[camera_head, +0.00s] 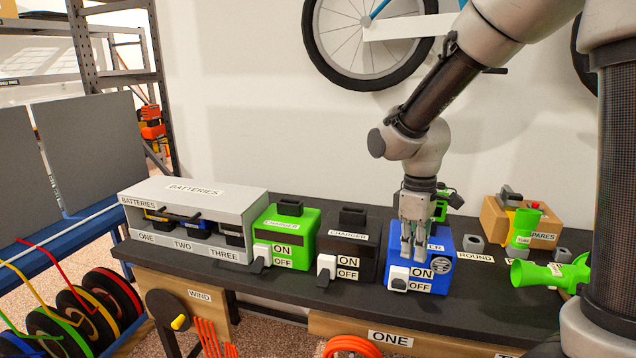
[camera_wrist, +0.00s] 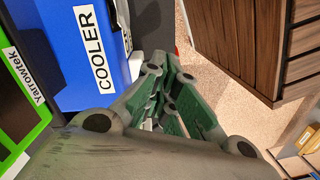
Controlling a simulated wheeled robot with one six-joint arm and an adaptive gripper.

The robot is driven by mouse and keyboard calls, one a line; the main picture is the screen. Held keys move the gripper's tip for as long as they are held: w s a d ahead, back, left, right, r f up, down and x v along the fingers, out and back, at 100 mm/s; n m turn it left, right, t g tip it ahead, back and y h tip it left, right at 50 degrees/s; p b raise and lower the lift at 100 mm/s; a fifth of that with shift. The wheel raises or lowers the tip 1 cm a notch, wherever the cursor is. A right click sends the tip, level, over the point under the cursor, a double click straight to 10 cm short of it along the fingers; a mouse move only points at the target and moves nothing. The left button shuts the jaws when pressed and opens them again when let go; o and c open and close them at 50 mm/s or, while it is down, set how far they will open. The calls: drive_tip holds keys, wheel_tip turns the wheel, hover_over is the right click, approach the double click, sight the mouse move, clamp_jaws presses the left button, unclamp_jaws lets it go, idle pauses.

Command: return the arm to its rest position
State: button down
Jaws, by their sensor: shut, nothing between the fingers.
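My gripper (camera_head: 412,257) points down in front of the blue cooler box (camera_head: 448,248), just above the white switch (camera_head: 398,281) on its front. My arm reaches in from the upper right, bent over the bench. The fingers are together and hold nothing. In the wrist view my gripper (camera_wrist: 165,105) reaches past the blue box (camera_wrist: 65,45), whose label reads COOLER. I cannot tell whether the fingertips touch the box or the switch.
A green charger (camera_head: 290,230), a black charger (camera_head: 348,243) and a grey batteries rack (camera_head: 190,190) stand to the left on the dark bench (camera_head: 440,312). A green horn-shaped tool (camera_head: 550,273) and a spares box (camera_head: 495,222) are on the right. Open air lies above the bench.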

drive_tip(key=s+d+r+m+t, duration=0.5)
drive_tip(key=s+d+r+m, duration=0.5)
drive_tip(key=s+d+r, duration=0.3)
drive_tip(key=s+r, duration=0.1)
drive_tip(key=s, duration=0.2)
drive_tip(key=shift+d, duration=0.35)
drive_tip(key=shift+f, duration=0.1)
